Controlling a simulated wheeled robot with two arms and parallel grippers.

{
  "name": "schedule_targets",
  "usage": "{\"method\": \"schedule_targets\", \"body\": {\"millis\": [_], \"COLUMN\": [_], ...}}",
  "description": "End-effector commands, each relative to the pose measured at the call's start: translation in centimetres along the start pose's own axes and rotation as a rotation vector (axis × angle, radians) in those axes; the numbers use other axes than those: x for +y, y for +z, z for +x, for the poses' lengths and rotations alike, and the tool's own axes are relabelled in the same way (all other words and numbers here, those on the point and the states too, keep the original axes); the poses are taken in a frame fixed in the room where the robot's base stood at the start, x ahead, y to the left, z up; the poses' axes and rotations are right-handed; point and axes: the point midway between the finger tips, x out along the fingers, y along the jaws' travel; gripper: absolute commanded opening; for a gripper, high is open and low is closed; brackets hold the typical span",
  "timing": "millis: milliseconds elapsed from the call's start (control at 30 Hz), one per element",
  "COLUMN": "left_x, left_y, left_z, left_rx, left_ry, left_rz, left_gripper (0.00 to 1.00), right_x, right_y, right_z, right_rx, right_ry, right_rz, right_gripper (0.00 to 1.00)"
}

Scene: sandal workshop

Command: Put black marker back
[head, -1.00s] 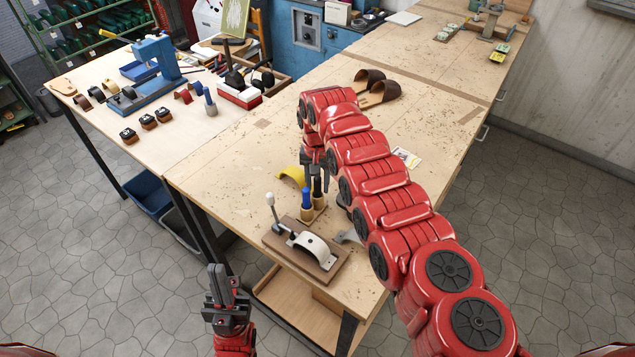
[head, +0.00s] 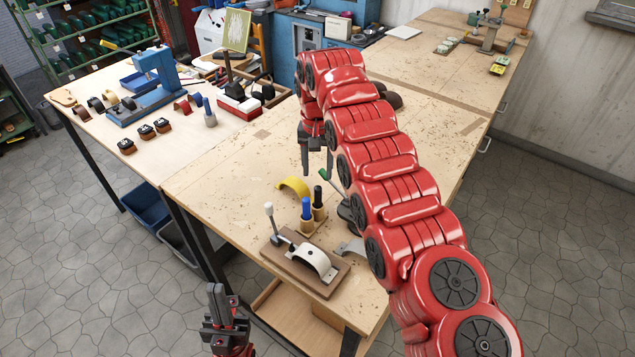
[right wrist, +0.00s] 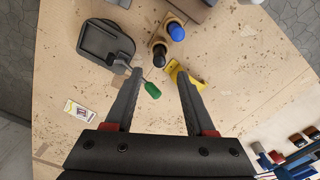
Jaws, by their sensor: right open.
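The black marker (head: 318,197) stands upright in a small wooden holder, beside the blue marker (head: 306,208). Both also show in the right wrist view, the black marker (right wrist: 159,55) nearer to my fingers than the blue marker (right wrist: 176,32). The wooden holder (head: 313,228) is on the workbench. My right gripper (head: 317,175) points down above the black marker. It is open and empty, its fingertips (right wrist: 160,73) apart, and it does not hold the marker. My left gripper (head: 216,290) is low, in front of the bench's left edge; its finger gap is not clear.
A yellow curved piece (head: 294,187) lies behind the holder. A dark device (right wrist: 104,40) with a green-knobbed lever (right wrist: 152,90) stands close by. A white curved form on a wooden base (head: 311,260) is in front. The bench's left part (head: 220,180) is clear.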

Motion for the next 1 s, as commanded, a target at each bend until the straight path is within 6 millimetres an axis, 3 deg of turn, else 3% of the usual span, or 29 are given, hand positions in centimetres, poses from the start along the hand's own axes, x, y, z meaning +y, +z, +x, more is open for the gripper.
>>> {"method": "schedule_targets", "body": {"millis": [100, 167, 300, 1000], "left_x": [0.0, -0.1, -0.1, -0.1], "left_y": [-0.1, -0.3, -0.5, -0.5], "left_z": [0.5, 1.9, 2.7, 2.7], "left_rx": [0.0, 0.0, 0.0, 0.0], "left_ry": [0.0, 0.0, 0.0, 0.0], "left_rz": [0.0, 0.0, 0.0, 0.0], "left_gripper": [0.0, 0.0, 0.0, 0.0], "right_x": [-0.1, 0.1, 0.0, 0.0], "right_y": [0.2, 0.1, 0.1, 0.1], "right_z": [-1.3, -2.6, -3.4, -3.5], "right_rx": [-0.005, -0.005, -0.004, -0.004], "right_ry": [-0.002, 0.0, -0.001, -0.001], "right_rz": [-0.001, 0.001, 0.0, -0.001], "right_gripper": [0.55, 0.55, 0.55, 0.55]}}
